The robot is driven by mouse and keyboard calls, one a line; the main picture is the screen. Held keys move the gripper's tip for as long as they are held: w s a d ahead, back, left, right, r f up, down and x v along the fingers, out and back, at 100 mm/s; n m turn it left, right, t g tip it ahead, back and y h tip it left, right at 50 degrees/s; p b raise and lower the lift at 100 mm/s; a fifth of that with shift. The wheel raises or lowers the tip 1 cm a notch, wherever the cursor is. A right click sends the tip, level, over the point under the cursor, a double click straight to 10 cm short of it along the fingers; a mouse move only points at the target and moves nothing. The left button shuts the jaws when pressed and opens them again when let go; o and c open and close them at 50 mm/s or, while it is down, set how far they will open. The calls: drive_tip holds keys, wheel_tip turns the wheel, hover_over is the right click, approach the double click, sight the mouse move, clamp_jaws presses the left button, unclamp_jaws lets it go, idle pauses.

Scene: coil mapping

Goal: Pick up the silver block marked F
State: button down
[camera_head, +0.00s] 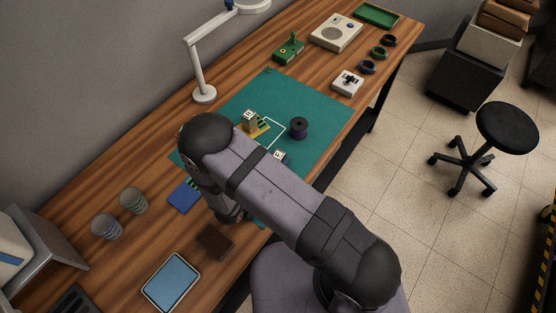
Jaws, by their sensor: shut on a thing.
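My arm crosses the middle of the head view, and its lower end hangs over the near part of the green mat (319,112). The fingertips of my gripper are hidden behind the arm, so what lies between them does not show. A small pale block (280,155) with a dark mark on top shows just past the arm's upper edge, partly covered by it. Another pale block (249,117) with a dark mark on top is by a yellow and green piece (262,130). I cannot read either mark for certain, and I cannot pick out the F block.
A dark spool (298,128) stands on the mat right of the blocks. A white lamp (204,94) stands at the mat's back edge. Two cups (133,201), a blue card (183,196), a brown block (214,241) and a blue tray (170,283) are at the left and front.

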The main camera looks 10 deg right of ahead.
sight(278, 155)
drive_tip(key=shift+r+b, duration=0.85)
drive_tip(key=shift+r, duration=4)
